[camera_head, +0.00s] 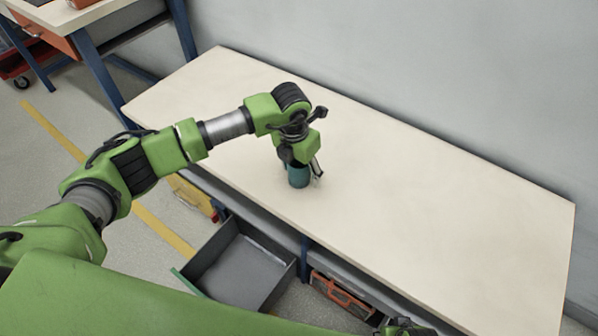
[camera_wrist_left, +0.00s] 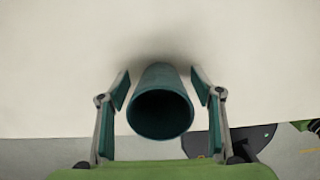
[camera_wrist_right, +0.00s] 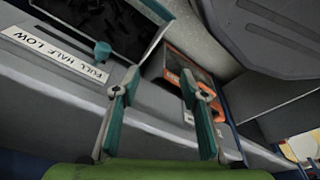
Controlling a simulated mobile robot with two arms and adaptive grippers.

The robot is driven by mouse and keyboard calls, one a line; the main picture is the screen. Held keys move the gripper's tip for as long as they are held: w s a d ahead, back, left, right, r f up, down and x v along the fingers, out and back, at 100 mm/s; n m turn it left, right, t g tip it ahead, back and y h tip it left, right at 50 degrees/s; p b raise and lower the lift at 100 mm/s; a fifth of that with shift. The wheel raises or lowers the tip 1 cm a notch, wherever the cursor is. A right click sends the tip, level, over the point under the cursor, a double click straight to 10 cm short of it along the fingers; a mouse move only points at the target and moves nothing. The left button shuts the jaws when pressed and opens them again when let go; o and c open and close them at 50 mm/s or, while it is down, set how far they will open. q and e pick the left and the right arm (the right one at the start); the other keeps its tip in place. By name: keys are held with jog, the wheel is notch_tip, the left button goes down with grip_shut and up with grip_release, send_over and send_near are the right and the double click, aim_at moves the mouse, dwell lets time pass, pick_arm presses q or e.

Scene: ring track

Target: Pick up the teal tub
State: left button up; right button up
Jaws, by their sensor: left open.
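The teal tub (camera_head: 299,176) stands upright on the pale bench top, near its front edge. In the left wrist view the tub (camera_wrist_left: 160,103) shows its open, dark mouth and sits between the two fingers. My left gripper (camera_head: 308,172) is open at the tub, with a gap visible on each side in the left wrist view (camera_wrist_left: 161,88). The gripper hides part of the tub in the head view. My right gripper (camera_wrist_right: 156,85) has its fingers apart, with nothing held between them, low near the shelf under the bench.
The bench top (camera_head: 430,190) is otherwise clear, with a wall behind it. An open grey drawer (camera_head: 240,266) juts out below the front edge. An orange case (camera_head: 342,294) lies under the bench.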

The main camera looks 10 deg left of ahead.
pick_arm(q)
jog(key=c, duration=1.2)
jog(key=shift+c, duration=0.2)
jog(key=shift+r, duration=0.15)
